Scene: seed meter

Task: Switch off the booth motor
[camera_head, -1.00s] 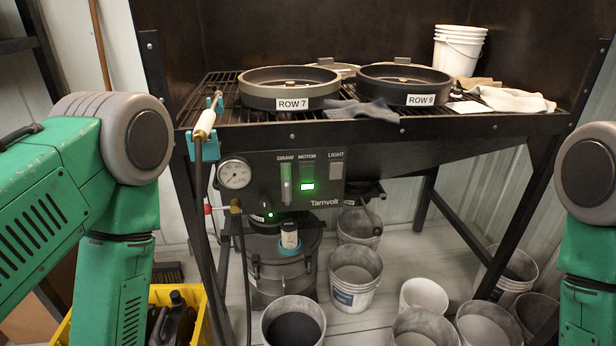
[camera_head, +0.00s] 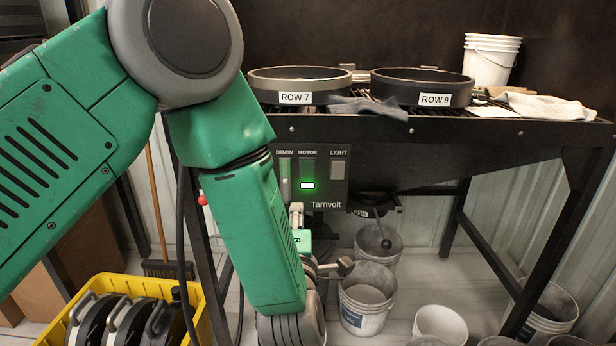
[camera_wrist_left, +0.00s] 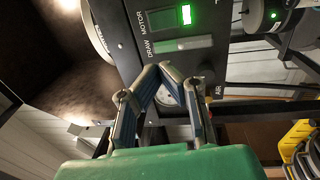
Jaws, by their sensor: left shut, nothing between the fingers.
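The black control panel (camera_head: 330,199) is fixed under the front edge of the booth table. Its MOTOR switch (camera_head: 307,168) has a bright lit window at its lower end, glowing green around it. The switch also shows in the left wrist view (camera_wrist_left: 163,18), at the top and turned sideways. My right gripper is out of view.
The DRAW (camera_head: 285,177) and LIGHT (camera_head: 338,170) switches flank MOTOR. Pans ROW 7 (camera_head: 300,84) and ROW 9 (camera_head: 425,86) stand on the table. Buckets (camera_head: 367,297) crowd the floor below. A yellow crate (camera_head: 205,290) stands at lower left.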

